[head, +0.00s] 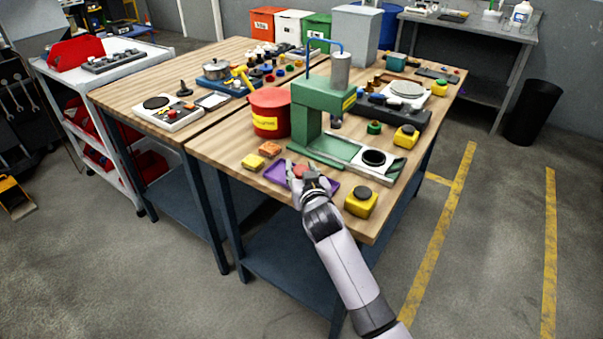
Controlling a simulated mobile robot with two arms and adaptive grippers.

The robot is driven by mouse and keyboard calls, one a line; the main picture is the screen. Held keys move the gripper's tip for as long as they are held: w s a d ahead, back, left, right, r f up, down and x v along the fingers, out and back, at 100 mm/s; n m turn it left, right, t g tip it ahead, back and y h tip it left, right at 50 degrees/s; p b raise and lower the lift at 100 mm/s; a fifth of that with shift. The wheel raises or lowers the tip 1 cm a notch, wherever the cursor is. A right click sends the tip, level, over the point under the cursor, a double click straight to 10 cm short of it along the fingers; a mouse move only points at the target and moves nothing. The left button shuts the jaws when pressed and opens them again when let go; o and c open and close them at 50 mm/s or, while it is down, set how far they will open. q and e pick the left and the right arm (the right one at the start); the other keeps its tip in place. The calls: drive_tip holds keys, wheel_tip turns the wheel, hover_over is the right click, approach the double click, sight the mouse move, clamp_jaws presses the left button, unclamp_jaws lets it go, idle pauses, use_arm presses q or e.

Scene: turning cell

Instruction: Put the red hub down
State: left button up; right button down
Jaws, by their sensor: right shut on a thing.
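The red hub (300,170) is at the tip of my right gripper (298,174), which is shut on it. The gripper partly hides the hub. Both are over the purple tray (275,178) at the near edge of the wooden workbench. I cannot tell whether the hub touches the tray. My left gripper is not in view.
A green press (318,110) stands just behind the tray, with a red bucket (269,112) to its left. A yellow block (253,161) and an orange block (270,149) lie left of the tray. A yellow box with a dark knob (360,203) sits to the right.

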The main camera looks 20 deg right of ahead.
drive_tip(key=shift+f, duration=0.45)
drive_tip(key=c, duration=1)
unclamp_jaws()
drive_tip(key=shift+f, duration=0.15)
drive_tip(key=shift+s, duration=0.1)
drive_tip(key=v, duration=1.2)
drive_tip(key=shift+b, duration=0.3)
